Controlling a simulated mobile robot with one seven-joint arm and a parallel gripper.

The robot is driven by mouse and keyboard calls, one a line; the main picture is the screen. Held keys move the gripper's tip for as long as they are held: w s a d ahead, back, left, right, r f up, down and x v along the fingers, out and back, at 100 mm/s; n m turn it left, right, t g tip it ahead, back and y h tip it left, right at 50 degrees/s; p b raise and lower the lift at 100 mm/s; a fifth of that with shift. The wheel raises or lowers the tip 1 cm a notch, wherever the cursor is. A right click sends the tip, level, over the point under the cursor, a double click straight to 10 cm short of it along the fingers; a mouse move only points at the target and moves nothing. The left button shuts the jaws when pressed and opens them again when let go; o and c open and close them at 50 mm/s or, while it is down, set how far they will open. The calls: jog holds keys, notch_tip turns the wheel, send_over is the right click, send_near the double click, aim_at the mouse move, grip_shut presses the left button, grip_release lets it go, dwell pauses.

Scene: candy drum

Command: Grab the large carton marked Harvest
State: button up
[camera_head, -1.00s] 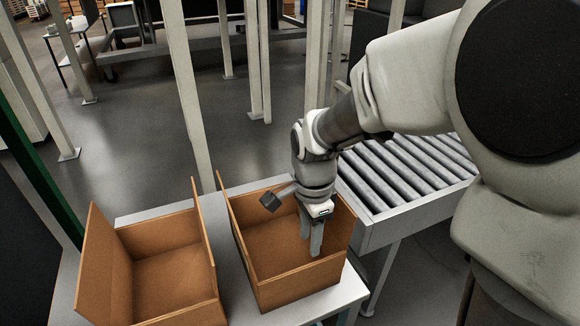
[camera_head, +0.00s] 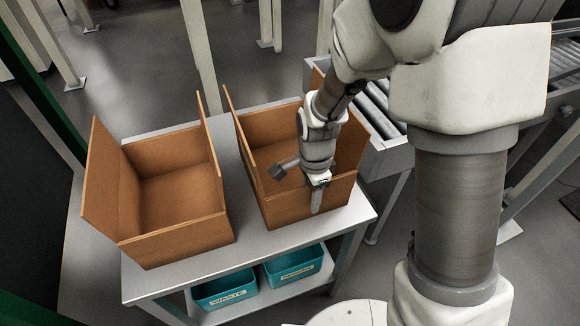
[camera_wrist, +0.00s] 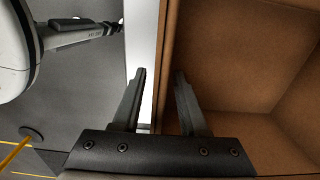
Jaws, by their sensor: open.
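Two open brown cartons stand side by side on a grey table: a left carton (camera_head: 180,237) and a right carton (camera_head: 285,212). No Harvest marking can be read on either. My gripper (camera_head: 317,207) points down at the near wall of the right carton, with one finger showing outside it. In the wrist view my gripper (camera_wrist: 161,75) is open, and the rim of the carton wall (camera_wrist: 168,50) runs between its two fingers. The carton's empty-looking inside is on the right there. I cannot tell whether either finger touches the wall.
The grey table (camera_head: 185,265) has a narrow bare strip in front of the cartons. A roller conveyor (camera_head: 378,118) adjoins at the back right. A pale post (camera_head: 198,55) rises behind.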

jog(key=shift+f, duration=0.6)
grip_shut()
jog(key=shift+r, duration=0.1)
dwell(0.9)
